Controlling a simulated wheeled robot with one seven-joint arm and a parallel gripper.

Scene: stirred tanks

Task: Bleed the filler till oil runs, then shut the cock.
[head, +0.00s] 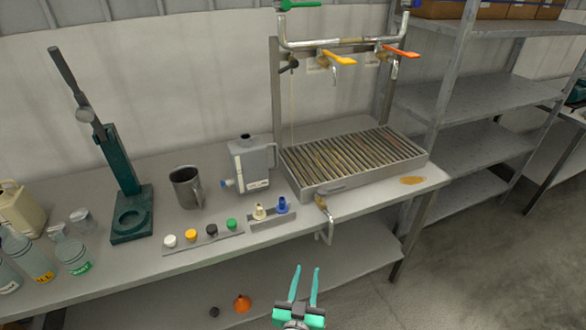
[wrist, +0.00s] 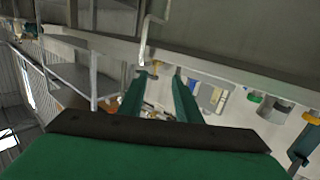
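The filler stands on the bench as a pipe frame with a yellow-lever cock (head: 338,57), an orange-lever cock (head: 400,52) and a dark-lever cock (head: 288,64). A thin pale line hangs below the dark-lever cock; I cannot tell if it is oil. Below is a slatted drip tray (head: 310,189) with brownish stains. A cock with a drain pipe (head: 326,222) is at the tray's front edge; the pipe also shows in the wrist view (wrist: 145,40). My gripper (head: 304,268) is open and empty, in front of the bench, below that cock. Its fingers (wrist: 158,75) show apart in the wrist view.
A grey can (head: 252,165), a metal mug (head: 185,188), a row of coloured caps (head: 211,230) and a green press stand (head: 128,185) are on the bench. Bottles (head: 70,250) are at left. Shelving (head: 470,95) is right. An oily spot (head: 412,180) lies beside the tray.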

